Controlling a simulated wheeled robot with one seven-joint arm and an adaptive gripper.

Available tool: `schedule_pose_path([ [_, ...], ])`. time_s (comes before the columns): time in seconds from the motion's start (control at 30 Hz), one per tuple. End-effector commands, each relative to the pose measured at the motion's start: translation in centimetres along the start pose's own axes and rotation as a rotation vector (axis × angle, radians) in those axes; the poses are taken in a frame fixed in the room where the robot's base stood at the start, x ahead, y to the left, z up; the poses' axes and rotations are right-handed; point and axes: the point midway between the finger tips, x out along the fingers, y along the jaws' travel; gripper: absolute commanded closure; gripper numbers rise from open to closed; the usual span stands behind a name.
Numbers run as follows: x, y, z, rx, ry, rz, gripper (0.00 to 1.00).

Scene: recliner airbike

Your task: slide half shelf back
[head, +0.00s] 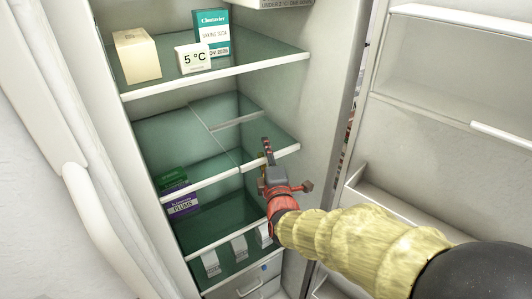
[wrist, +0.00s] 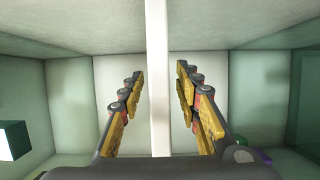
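The half shelf (head: 262,135) is the right glass part of the middle shelf level in the open fridge. It has a white front edge (head: 285,153), and a pale strip crosses the glass behind it. My gripper (head: 267,152) is at this front edge, pointing into the fridge. In the wrist view, a white bar (wrist: 159,60), which looks like the shelf's edge, runs between the two fingers of my gripper (wrist: 160,82). The fingers are apart on either side of it, with visible gaps. The gripper hides part of the front edge in the head view.
The left part of the middle shelf (head: 185,160) lies beside the half shelf. Green and purple boxes (head: 182,205) stand below it. The upper shelf (head: 225,75) holds several items. The open door (head: 450,130) with bins is at the right, near my arm.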

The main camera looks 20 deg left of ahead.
Motion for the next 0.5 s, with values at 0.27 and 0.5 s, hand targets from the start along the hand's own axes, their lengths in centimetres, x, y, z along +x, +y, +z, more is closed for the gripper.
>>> schedule_pose_path([
  [0.27,0.00,-0.02,-0.01,0.000,0.000,-0.001,0.71],
  [0.5,-0.02,-0.03,-0.01,0.000,0.000,-0.001,0.84],
])
